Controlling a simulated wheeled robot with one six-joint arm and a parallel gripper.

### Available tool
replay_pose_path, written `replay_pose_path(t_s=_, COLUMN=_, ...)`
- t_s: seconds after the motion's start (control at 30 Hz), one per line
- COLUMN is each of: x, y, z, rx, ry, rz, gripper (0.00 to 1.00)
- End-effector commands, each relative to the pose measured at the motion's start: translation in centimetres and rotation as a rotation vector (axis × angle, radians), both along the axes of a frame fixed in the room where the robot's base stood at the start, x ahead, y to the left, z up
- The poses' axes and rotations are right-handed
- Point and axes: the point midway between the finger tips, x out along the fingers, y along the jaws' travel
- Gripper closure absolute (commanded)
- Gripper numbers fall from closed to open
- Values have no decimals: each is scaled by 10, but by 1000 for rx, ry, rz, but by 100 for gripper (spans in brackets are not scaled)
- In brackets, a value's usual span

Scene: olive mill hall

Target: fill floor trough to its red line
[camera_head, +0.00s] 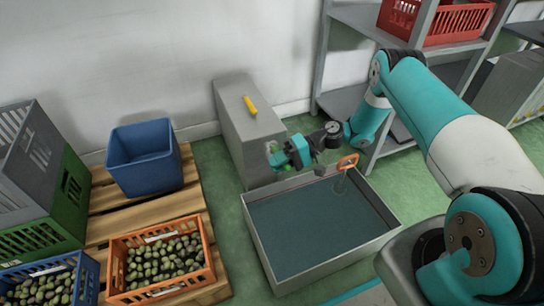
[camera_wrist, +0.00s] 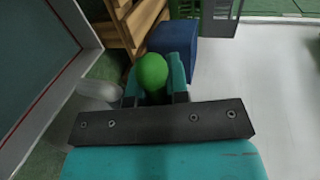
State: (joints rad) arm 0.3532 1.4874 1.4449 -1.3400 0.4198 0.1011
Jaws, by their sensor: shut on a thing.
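The floor trough (camera_head: 258,240) is a grey metal open box on the green floor, holding dark blue-green liquid. In the wrist view its wall (camera_wrist: 78,24) shows at the upper left, with a thin red line (camera_wrist: 45,108) along the inside. I cannot tell exactly how the liquid stands to that line. My gripper (camera_head: 277,155) is at the trough's back-left corner, in front of a grey cabinet. It is shut on a round green knob (camera_wrist: 152,72), which shows between the fingers in the wrist view. What the knob is fixed to is hidden. A pale rounded piece (camera_wrist: 98,92) lies beside it.
The grey cabinet (camera_head: 237,112) has a yellow handle (camera_head: 250,106) on top. An orange-handled thing (camera_head: 347,162) hangs at the trough's back rim. A pallet (camera_head: 103,199) at left bears a blue bin (camera_head: 143,157) and an orange olive crate (camera_head: 190,289). Shelves stand behind.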

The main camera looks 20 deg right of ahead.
Motion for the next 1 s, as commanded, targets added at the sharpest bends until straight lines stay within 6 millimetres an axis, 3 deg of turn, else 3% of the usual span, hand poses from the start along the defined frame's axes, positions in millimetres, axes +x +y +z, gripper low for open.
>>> replay_pose_path(t_s=0.53, x=-1, y=3, z=-1, rx=-9, ry=-2, rz=29, gripper=100)
replay_pose_path(t_s=0.57, x=-1, y=3, z=-1, rx=-9, ry=-2, rz=29, gripper=77)
replay_pose_path(t_s=0.63, x=-1, y=3, z=-1, rx=-8, ry=-1, rz=29, gripper=61)
replay_pose_path(t_s=1.0, x=-1, y=-2, z=2, rx=-6, ry=0, rz=28, gripper=59)
